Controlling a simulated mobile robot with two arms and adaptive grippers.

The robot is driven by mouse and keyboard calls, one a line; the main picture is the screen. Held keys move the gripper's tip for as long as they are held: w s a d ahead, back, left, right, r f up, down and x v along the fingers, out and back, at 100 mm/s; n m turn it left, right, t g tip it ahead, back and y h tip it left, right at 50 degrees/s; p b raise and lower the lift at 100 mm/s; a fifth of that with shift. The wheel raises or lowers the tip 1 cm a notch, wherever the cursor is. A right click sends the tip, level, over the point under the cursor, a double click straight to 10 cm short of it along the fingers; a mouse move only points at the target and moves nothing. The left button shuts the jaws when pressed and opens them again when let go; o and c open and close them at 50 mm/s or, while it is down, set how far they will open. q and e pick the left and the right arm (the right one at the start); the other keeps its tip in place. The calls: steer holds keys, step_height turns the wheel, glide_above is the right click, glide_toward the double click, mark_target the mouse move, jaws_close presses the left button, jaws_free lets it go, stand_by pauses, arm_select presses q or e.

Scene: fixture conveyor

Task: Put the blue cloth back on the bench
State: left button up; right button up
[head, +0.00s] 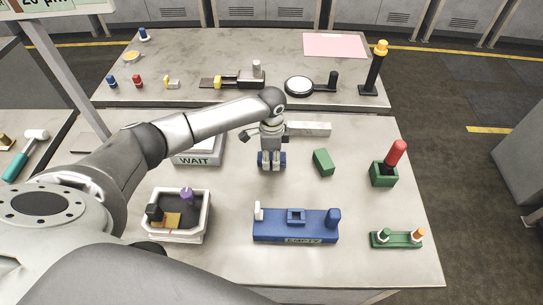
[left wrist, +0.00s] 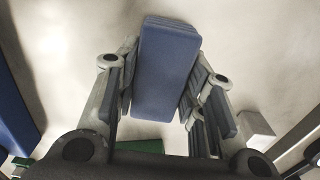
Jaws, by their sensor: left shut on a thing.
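My left gripper (head: 271,167) is over the middle of the near bench (head: 230,220). Its fingers are shut on the blue cloth (head: 283,158), a folded block whose ends show beside the fingers in the head view. In the left wrist view the cloth (left wrist: 165,70) sits between the two fingers (left wrist: 160,95), with the pale bench top behind it. I cannot tell whether the cloth touches the bench. My right gripper is in neither view.
A blue fixture (head: 295,228) stands in front of the gripper, and a green block (head: 323,162) lies to its right. A WAIT tray (head: 198,158) and a white bin (head: 177,234) are on the left. A green holder (head: 383,177) is at right.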

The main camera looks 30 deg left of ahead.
arm_select(q)
steer(key=shift+f, duration=0.4)
steer(key=o, duration=1)
step_height(320, 180, up, 12)
steer(key=shift+r, duration=0.1)
